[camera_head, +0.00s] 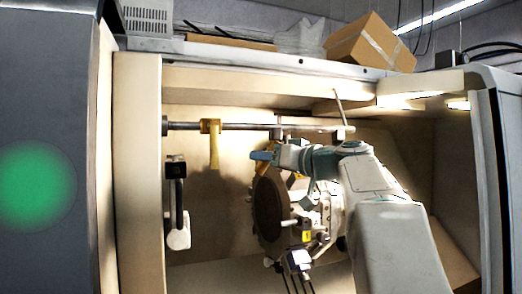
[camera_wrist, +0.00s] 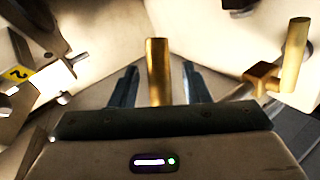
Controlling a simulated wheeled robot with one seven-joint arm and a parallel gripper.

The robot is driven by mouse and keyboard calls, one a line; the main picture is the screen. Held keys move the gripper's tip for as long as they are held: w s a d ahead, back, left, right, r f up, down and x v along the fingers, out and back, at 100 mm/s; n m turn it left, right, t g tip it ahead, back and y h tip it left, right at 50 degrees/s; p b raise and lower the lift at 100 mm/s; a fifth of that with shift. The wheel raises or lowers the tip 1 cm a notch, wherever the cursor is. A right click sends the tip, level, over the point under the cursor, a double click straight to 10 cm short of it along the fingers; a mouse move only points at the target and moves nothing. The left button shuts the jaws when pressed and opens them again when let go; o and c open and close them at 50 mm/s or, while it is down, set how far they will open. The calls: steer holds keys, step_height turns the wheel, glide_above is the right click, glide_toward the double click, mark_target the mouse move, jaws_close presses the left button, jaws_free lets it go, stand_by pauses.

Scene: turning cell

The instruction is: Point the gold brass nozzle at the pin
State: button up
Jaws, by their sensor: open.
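A gold nozzle (camera_head: 214,152) hangs down from a block on the horizontal rail in the head view. In the wrist view a gold cylinder (camera_wrist: 158,72) stands between the two fingers of my gripper (camera_wrist: 160,88), with a gap visible on each side. A second gold cylinder on a brass block (camera_wrist: 294,56) shows at the right. In the head view my gripper (camera_head: 262,156) is just right of the hanging nozzle and below the rail; its fingers are open. The nozzle between the fingers is mostly hidden there by my arm. I cannot clearly make out the pin.
The rail (camera_head: 240,127) runs across the machine's upper interior. A round tool disc (camera_head: 270,208) with tool holders lies below my gripper. A yellow tag marked 2 (camera_wrist: 17,74) is at the wrist view's left. A handle (camera_head: 178,205) is on the left. A cardboard box (camera_head: 371,43) sits on top.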

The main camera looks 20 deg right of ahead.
steer(key=shift+x, duration=1.05)
jaws_close()
